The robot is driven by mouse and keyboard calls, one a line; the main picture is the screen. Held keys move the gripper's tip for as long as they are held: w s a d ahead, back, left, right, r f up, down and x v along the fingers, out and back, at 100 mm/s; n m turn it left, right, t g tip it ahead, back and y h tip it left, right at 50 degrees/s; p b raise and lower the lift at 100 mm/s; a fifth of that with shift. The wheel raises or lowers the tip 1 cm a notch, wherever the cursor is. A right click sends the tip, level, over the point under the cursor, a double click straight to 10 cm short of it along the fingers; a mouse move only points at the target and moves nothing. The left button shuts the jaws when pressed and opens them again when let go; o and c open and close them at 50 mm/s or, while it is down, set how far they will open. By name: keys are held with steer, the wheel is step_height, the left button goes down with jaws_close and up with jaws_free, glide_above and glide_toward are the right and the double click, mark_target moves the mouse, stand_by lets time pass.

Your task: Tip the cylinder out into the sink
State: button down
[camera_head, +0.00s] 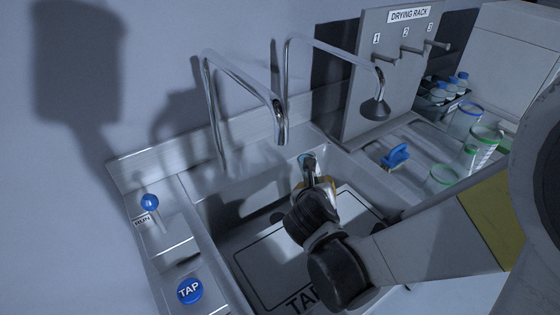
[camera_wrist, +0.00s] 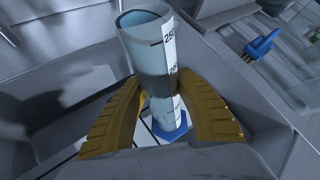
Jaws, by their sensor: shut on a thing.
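A clear graduated cylinder (camera_wrist: 146,50) with a white scale strip and a blue foot is between the two yellow fingers of my gripper (camera_wrist: 160,100) in the wrist view. The gripper is shut on it. Its open mouth is nearest the top of that view. In the head view my gripper (camera_head: 318,183) is inside the sink (camera_head: 215,205), and only a small part of the cylinder (camera_head: 307,160) shows there. I cannot tell its exact tilt or whether liquid is in it. The sink floor has a dark-outlined panel with partly hidden lettering.
Two metal spouts (camera_head: 281,125) arch over the back of the sink. A blue TAP button (camera_head: 190,291) and a blue RUN knob (camera_head: 149,202) are at left. A drying rack (camera_head: 398,60), a blue item (camera_head: 395,155) and several glass vessels (camera_head: 482,140) stand at right.

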steer(key=shift+w+a+f+n+g+h+p, duration=0.3)
steer(key=shift+a+f+n+g+h+p, duration=0.15)
steer(key=shift+n+g+h+p, duration=0.3)
stand_by(1.6)
steer(key=shift+s+d+f+n+g+h+p, duration=0.15)
steer(key=shift+d+n+g+h+p, duration=0.05)
steer(key=shift+n+g+h, duration=0.3)
steer(key=shift+s+d+f+n+g+h+p, duration=0.15)
steer(key=shift+n+g+h+p, duration=0.15)
steer(key=shift+h, duration=0.25)
stand_by(1.7)
steer(key=shift+s+d+f+n+g+h+b, duration=0.15)
steer(key=shift+f+n+g+h+b, duration=0.2)
steer(key=shift+f+n+h+b, duration=0.4)
steer(key=shift+w+d+f+n+g+h+b, duration=0.1)
steer(key=shift+f+g+h+b, duration=0.3)
steer(key=shift+f, duration=0.55)
stand_by(1.2)
